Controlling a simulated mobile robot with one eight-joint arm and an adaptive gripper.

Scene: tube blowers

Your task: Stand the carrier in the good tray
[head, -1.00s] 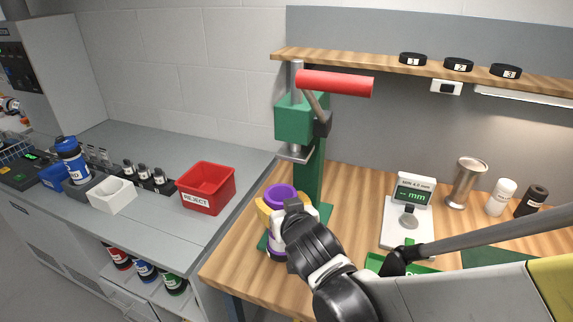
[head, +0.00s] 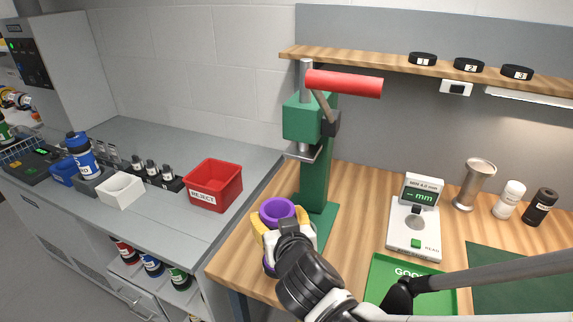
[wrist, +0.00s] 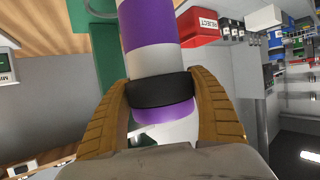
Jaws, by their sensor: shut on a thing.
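The carrier (wrist: 152,52) is a white and purple cylinder with a black band. In the wrist view my gripper (wrist: 165,95) has its two tan fingers closed around the black band. In the head view the carrier's purple top ring (head: 277,210) shows above my gripper (head: 283,232), in front of the green press. My wrist hides much of its body there. It looks upright and clear of the press. The good tray (head: 385,272) is a flat green tray at the front of the bench, to the right of my gripper. My arm covers part of it.
The green press (head: 314,180) with a red handle stands behind the carrier. A gauge (head: 414,228) with a display sits behind the good tray. A red reject bin (head: 213,187) stands on the grey counter at left. A metal cup (head: 474,185) and small bottles stand at right.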

